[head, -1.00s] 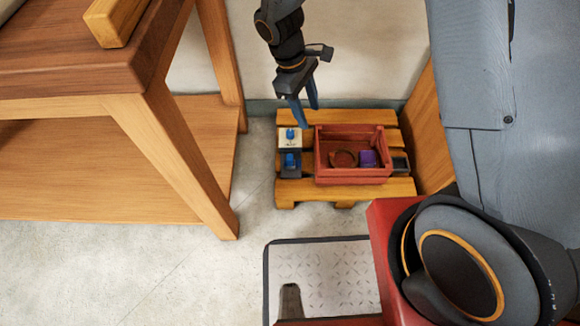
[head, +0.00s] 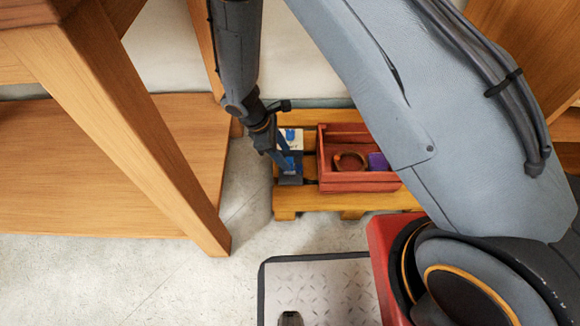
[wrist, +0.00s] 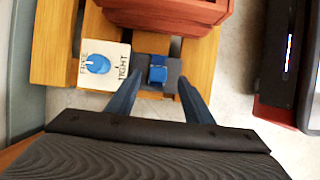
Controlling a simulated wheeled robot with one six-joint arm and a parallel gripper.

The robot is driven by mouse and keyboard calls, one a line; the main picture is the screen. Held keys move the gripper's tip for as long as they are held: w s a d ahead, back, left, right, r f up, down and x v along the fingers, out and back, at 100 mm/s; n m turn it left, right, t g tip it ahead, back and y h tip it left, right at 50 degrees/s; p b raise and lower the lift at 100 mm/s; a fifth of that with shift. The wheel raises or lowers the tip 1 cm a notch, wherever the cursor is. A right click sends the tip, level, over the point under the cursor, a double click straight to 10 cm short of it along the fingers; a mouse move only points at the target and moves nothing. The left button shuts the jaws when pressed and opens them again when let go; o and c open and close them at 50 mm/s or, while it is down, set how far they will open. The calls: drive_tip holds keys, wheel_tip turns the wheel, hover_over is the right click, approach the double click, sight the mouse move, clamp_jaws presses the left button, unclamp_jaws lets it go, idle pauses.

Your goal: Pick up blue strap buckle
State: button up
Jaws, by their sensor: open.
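A small blue piece (wrist: 158,71), which looks like the blue strap buckle, sits on a dark block (wrist: 145,50) on the wooden pallet (wrist: 200,62). My gripper (wrist: 160,82) is open and empty, with its two blue fingers on either side of the near part of this piece in the wrist view. I cannot tell how high the fingertips are above it. In the head view my gripper (head: 284,162) is over the dark block (head: 290,180) and partly hides the blue piece.
A white box (wrist: 112,62) with a blue knob (wrist: 97,63) and lettering stands beside the dark block. A red crate (head: 360,182) on the pallet holds a brown ring (head: 350,161) and a purple item (head: 378,161). A wooden table leg (head: 130,140) stands at the left.

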sight(289, 160)
drive_tip(key=b+x, duration=0.2)
drive_tip(key=x, duration=0.3)
drive_tip(key=shift+w+b, duration=0.2)
drive_tip(key=shift+b, duration=0.2)
drive_tip(key=shift+c, duration=0.2)
clamp_jaws()
drive_tip(key=shift+r, duration=0.1)
